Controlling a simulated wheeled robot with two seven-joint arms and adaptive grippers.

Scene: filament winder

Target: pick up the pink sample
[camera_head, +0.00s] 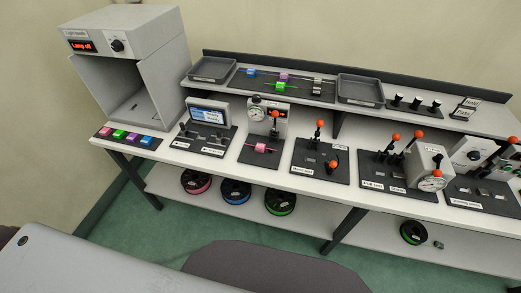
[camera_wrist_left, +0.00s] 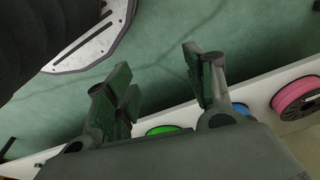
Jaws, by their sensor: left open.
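A small pink piece (camera_head: 262,148) lies across a dark plate in front of a round gauge in the head view, at the middle of the bench. A pink square (camera_head: 107,132) is at the left end of a dark strip at the bench's left. I cannot tell for certain which one is the sample. My left gripper (camera_wrist_left: 145,72) is open and empty in the wrist view, over the green floor, away from the bench-top pieces. Neither gripper shows in the head view.
The long white bench (camera_head: 273,175) carries a light booth (camera_head: 135,70) and several stations with orange-knobbed levers. A raised shelf holds trays and small coloured pieces. Spools stand on the lower shelf; a pink spool (camera_wrist_left: 297,98) shows in the wrist view. Green floor lies in front.

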